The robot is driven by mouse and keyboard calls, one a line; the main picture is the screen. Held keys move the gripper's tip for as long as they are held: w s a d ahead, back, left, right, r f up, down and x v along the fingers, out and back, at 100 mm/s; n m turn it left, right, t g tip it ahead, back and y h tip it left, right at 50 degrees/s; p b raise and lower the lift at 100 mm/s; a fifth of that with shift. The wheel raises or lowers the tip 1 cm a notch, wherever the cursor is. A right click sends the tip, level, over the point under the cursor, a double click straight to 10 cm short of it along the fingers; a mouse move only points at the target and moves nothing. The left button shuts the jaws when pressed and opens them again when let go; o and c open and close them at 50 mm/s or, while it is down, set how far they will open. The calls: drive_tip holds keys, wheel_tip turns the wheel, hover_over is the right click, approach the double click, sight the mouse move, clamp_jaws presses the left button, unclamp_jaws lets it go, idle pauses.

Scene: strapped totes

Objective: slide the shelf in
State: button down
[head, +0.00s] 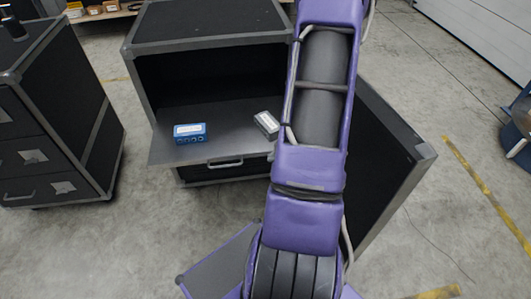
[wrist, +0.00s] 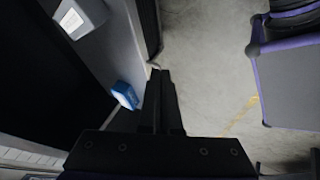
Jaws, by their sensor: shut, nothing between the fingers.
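The dark grey shelf (head: 228,146) sticks out of the front of an open black case (head: 205,35). A blue box (head: 190,133) with a white label stands near its left front, and a pale grey box (head: 267,124) lies farther right. In the wrist view the shelf (wrist: 112,48) runs diagonally, with the blue box (wrist: 126,95) near its edge and the pale box (wrist: 80,17) at top left. My gripper (wrist: 160,73) is shut and empty, its fingertips beside the shelf's edge. Contact cannot be told. In the head view my arm hides the gripper and the shelf's right end.
The case's door (head: 385,165) stands swung open at the right, behind my arm. A drawer with a handle (head: 225,162) sits below the shelf. Another black drawer case (head: 55,110) stands at the left. A blue drum (head: 518,130) is at the far right. Open concrete floor lies between.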

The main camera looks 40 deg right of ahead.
drive_tip(key=b, duration=0.3)
approach(257, 154)
drive_tip(key=shift+a+x, duration=0.25)
drive_tip(key=shift+x, duration=0.85)
drive_tip(key=shift+a+x, duration=0.3)
drive_tip(key=shift+x, duration=0.8)
drive_tip(key=shift+a+x, duration=0.25)
drive_tip(key=shift+x, duration=0.8)
